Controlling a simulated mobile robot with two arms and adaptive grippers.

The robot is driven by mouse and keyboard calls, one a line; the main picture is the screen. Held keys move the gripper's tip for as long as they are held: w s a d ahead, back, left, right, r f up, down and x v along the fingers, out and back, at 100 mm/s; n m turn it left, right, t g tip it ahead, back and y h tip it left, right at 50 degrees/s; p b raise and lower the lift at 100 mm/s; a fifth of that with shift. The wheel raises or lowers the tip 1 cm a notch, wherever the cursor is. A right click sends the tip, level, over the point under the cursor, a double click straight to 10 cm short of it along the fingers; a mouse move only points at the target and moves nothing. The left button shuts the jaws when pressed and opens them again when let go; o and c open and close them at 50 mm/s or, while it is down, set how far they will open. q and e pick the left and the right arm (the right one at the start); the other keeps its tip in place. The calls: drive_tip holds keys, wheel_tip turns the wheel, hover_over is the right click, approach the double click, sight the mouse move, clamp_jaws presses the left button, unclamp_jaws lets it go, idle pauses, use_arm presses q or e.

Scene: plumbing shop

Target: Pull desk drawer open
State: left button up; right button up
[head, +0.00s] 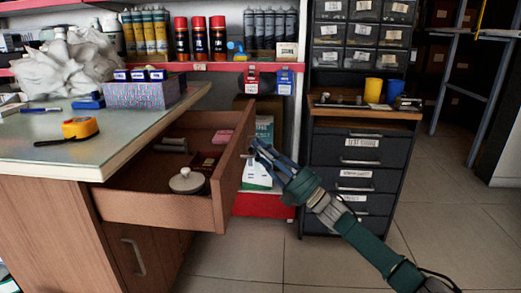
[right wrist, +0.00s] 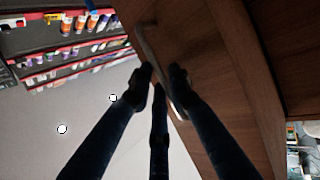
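The desk drawer (head: 150,208) stands well out from the desk (head: 75,195), open. Its wooden front faces right in the head view and fills much of the right wrist view (right wrist: 205,75). A metal bar handle (right wrist: 148,38) is on that front. My right gripper (head: 260,150) is at the outer face of the drawer front. In the right wrist view its dark fingers (right wrist: 161,78) close around the handle from both sides, with the third finger below. The exact contact is partly hidden by the fingers. My left gripper is not in view.
The drawer holds a round lidded pot (head: 187,181) and small boxes. A yellow tape measure (head: 80,128) and a patterned box (head: 143,95) lie on the desk top. A dark drawer cabinet (head: 358,165) stands right of my gripper. Tiled floor (head: 250,260) is clear in front.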

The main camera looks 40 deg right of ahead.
drive_tip(key=shift+o, duration=0.7)
drive_tip(key=shift+d, duration=0.1)
drive_tip(key=v, duration=1.2)
drive_tip(key=shift+f, duration=0.1)
